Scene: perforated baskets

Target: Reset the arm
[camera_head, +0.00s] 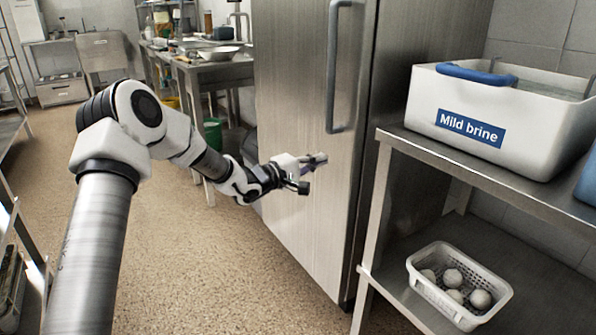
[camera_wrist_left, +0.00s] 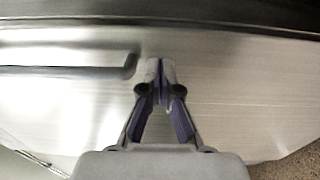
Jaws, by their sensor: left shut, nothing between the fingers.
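My left arm comes in from the left in the head view and reaches across the middle. My left gripper (camera_head: 312,172) is shut and empty in front of the steel cabinet door (camera_head: 290,120). In the left wrist view its fingertips (camera_wrist_left: 160,72) meet, with nothing between them. The door's grey handle (camera_head: 335,70) is above the gripper in the head view. The handle also shows left of the fingers in the left wrist view (camera_wrist_left: 70,72). I cannot tell whether the fingertips touch the door. My right gripper is not in view.
A steel shelf (camera_head: 510,190) stands at the right. It bears a white bin labelled "Mild brine" (camera_head: 445,95) on top and a white perforated basket (camera_head: 435,292) with several round pale items below. A steel table (camera_head: 215,68) stands behind. Open floor (camera_head: 200,270) lies below my arm.

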